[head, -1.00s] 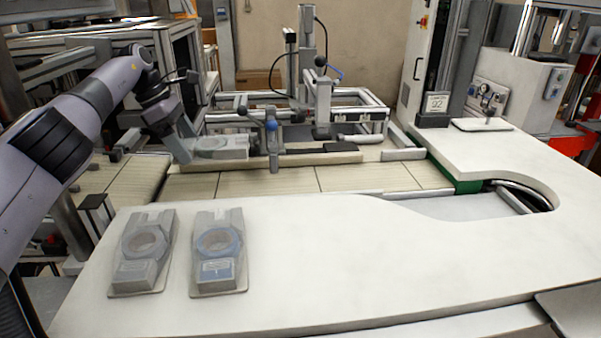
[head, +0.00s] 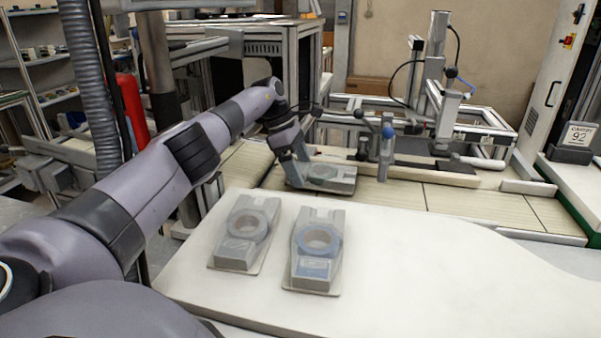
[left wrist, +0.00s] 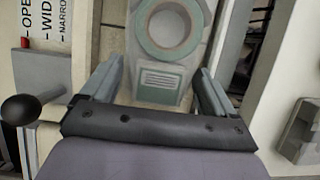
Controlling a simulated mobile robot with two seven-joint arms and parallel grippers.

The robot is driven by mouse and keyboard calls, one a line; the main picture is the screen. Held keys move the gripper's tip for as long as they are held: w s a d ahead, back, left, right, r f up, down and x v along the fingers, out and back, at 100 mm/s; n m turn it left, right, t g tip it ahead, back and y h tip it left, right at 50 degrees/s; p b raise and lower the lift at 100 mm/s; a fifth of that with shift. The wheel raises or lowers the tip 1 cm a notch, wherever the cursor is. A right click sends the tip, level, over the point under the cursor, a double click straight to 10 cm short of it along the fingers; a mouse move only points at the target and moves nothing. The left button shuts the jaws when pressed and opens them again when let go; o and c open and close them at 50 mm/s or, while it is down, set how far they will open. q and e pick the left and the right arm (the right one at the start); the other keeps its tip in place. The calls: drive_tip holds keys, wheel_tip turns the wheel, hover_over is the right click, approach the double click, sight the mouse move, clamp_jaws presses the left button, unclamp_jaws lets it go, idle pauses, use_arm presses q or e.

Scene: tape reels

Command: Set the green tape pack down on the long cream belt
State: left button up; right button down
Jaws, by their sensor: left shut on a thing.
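The green tape pack (head: 340,178) is a grey-green blister tray with a ring. It is over the long cream belt (head: 455,199) in the head view, left of the blue-knobbed post. My left gripper (head: 299,175) is shut on it. In the left wrist view the pack (left wrist: 160,75), with its green ring and label, sits between the two fingers of the left gripper (left wrist: 157,95). I cannot tell whether its underside touches the belt. My right gripper is not in view.
A grey pack (head: 243,233) and a blue-ringed pack (head: 315,250) lie on the white table (head: 430,275) in front of the belt. A post with a blue knob (head: 387,150) stands close right of the held pack. The belt further right is clear.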

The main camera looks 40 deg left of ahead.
use_arm(q)
drive_tip(key=shift+f, duration=0.75)
drive_tip(key=shift+f, duration=0.1)
drive_tip(key=o, duration=0.9)
drive_tip(key=shift+r, duration=0.2)
drive_tip(key=v, duration=0.6)
drive_tip(key=shift+r, duration=0.1)
drive_tip(key=shift+p+v, duration=2)
drive_tip(key=shift+v, duration=0.85)
